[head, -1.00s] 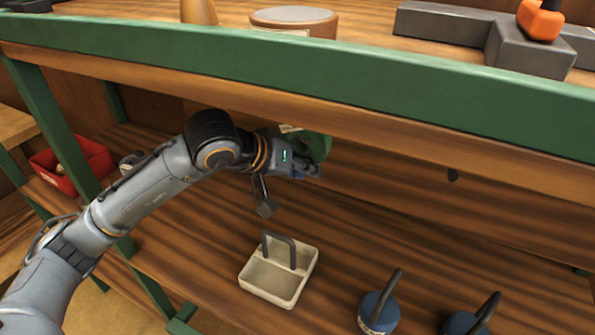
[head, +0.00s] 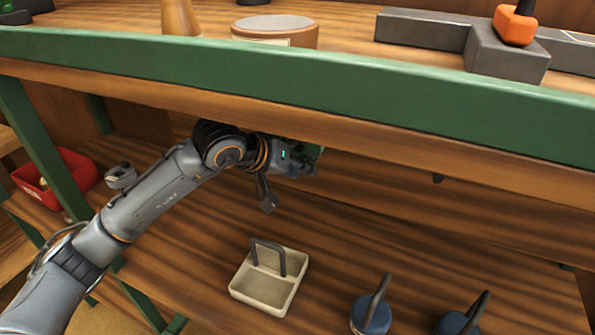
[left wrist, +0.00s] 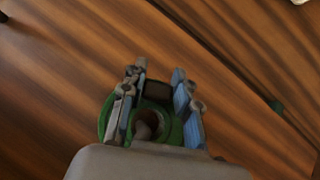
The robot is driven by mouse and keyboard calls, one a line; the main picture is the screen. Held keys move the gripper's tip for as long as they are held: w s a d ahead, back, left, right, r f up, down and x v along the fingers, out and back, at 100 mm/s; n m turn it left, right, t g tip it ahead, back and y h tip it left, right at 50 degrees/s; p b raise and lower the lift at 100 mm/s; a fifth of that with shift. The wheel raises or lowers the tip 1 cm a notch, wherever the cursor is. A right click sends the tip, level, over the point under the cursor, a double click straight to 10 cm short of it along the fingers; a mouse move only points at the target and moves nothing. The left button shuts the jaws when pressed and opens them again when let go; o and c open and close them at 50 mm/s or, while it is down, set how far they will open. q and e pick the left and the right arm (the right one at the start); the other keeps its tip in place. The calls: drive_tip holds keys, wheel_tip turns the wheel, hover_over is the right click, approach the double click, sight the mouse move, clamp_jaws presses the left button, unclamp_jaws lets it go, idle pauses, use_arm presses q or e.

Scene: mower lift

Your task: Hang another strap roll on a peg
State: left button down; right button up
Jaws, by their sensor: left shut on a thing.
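My left gripper (head: 300,168) reaches under the front edge of the upper shelf and is shut on a green strap roll (head: 313,153). In the head view only a small part of the roll shows beside the gripper; the shelf edge and gripper hide the rest. In the left wrist view the green roll (left wrist: 105,119) lies between the fingers (left wrist: 157,100), with a brown hole at its middle. A small dark peg-like stub (head: 438,179) shows under the upper shelf, right of the gripper. I cannot tell whether the roll touches a peg. My right gripper is not in view.
The upper shelf has a green front edge (head: 300,75). On the lower shelf stand a beige caddy (head: 245,293) with a dark handle and two blue round things (head: 371,317) with handles. A red bin (head: 80,170) stands at the left beyond a green post (head: 40,140).

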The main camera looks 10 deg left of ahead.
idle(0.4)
use_arm(q)
drive_tip(key=c, duration=0.9)
unclamp_jaws()
drive_tip(key=shift+s+a+r+b, duration=0.6)
drive_tip(key=shift+s+a+r, duration=0.2)
drive_tip(key=shift+s, duration=1.15)
drive_tip(key=shift+s+a+r+b, duration=0.6)
drive_tip(key=shift+s+a+r, duration=0.25)
drive_tip(key=shift+s, duration=1.1)
drive_tip(key=shift+s+a+r+b, duration=0.65)
drive_tip(key=shift+s+r, duration=0.25)
drive_tip(key=shift+s, duration=1.05)
drive_tip(key=shift+d, duration=0.1)
